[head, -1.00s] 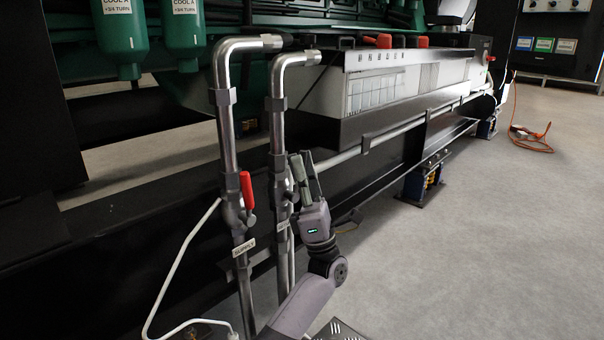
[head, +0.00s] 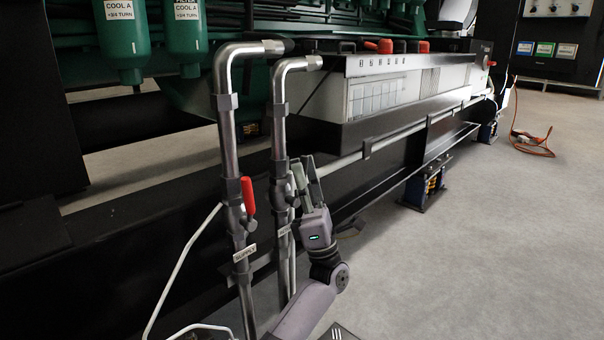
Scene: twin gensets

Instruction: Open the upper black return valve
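The return pipe (head: 279,128) is the right one of two steel pipes. Its valve body (head: 281,192) sits partway down the upright run. The black handle cannot be made out clearly against the dark frame and my gripper. My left gripper (head: 304,165) points up just right of this valve, close to the pipe. Its two fingers look apart, with a narrow gap at the tips; I cannot tell whether they touch the handle. The supply pipe (head: 228,140) to the left carries a red handle (head: 248,195), upright, and a SUPPLY label (head: 245,252). My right gripper is not in view.
A white hose (head: 180,265) hangs beside the supply pipe. A dark frame rail and a long panelled box (head: 400,90) run behind the pipes. Green filters (head: 185,40) hang at upper left. The grey floor on the right is clear except for an orange cable (head: 535,142).

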